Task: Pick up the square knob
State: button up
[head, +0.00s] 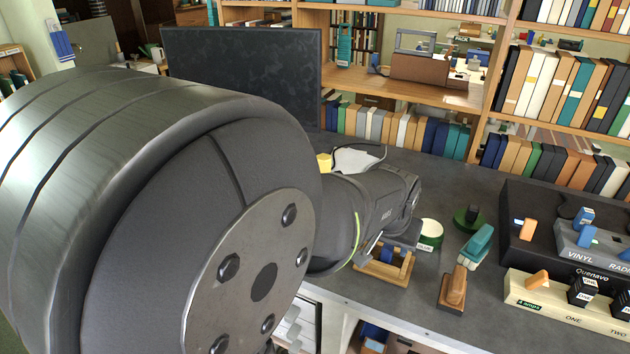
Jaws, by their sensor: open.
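I cannot tell for sure which piece is the square knob. Two black, boxy knobs with white labels, one at the middle (583,290) and one at the right edge (621,306), sit on the cream panel (545,300) at the lower right. An orange knob (538,279) stands on the same panel. My gripper (400,246) is at the end of my dark arm, left of these panels, above a small wooden frame (385,268). Its fingers are small and partly hidden, and I see nothing held between them.
A dark panel (514,196) behind holds orange and blue knobs. A wooden block (452,290), a teal piece (477,243), a green round base (469,219) and a white-green cylinder (430,234) stand between. Bookshelves (560,125) line the back. My arm hides the left.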

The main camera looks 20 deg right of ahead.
aim_at(388, 247)
jog(key=shift+x, duration=2)
jog(key=shift+w, duration=0.15)
grip_shut()
jog(key=shift+r, duration=0.15)
